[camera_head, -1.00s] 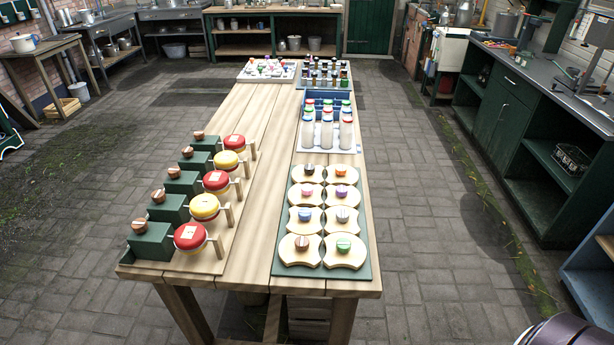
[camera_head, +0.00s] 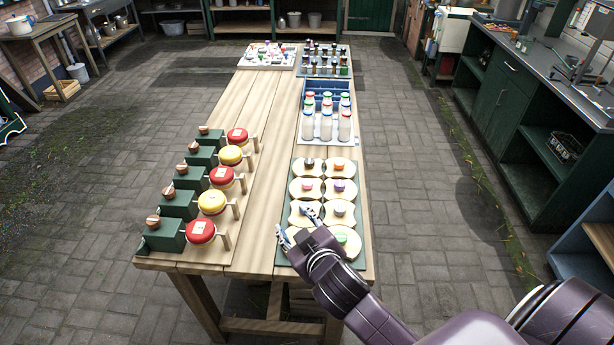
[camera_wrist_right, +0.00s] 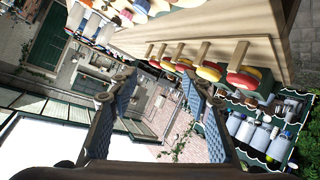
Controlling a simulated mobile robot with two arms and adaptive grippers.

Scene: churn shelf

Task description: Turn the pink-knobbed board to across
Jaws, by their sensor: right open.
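The board with the pink knob (camera_head: 307,185) is the left one in the second row from the back of the green panel (camera_head: 282,212). The slot direction on its knob is too small to tell. My right gripper (camera_head: 294,222) is open and empty over the front left of the panel, nearer the front than the pink knob and apart from it. It hides much of the front-left board. In the right wrist view the open fingers (camera_wrist_right: 165,98) show with nothing between them. My left gripper is not in view.
Neighbouring boards have purple (camera_head: 339,185), grey (camera_head: 340,209), orange (camera_head: 339,166) and green (camera_head: 341,238) knobs. Red and yellow round-topped pieces (camera_head: 212,202) line the table's left side. The middle planks are bare.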

